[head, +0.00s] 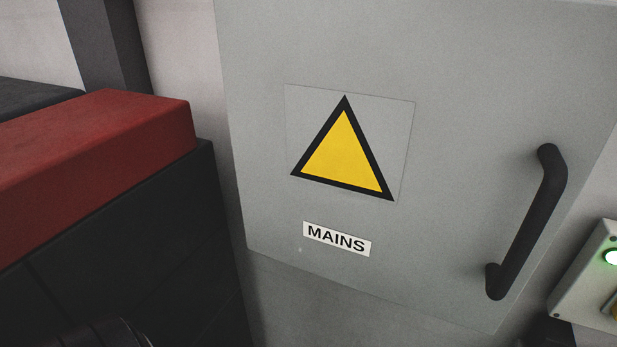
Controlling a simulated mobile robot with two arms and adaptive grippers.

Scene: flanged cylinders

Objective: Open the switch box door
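The grey switch box door (250,130) fills the middle and right of the head view and appears shut. It bears a yellow warning triangle with a black border (345,155) and a white label reading MAINS (337,239). A black bar handle (530,222) is fixed near the door's right edge, slanting from upper right to lower left. Nothing touches the handle. Neither of my grippers can be made out in this view. A dark rounded shape at the bottom left edge is cut off, and I cannot tell what it is.
A red-topped block (110,140) on a dark cabinet (140,260) stands close to the left of the box. A pale control panel (590,285) with a lit green lamp (612,257) is at the right edge. The space before the door looks clear.

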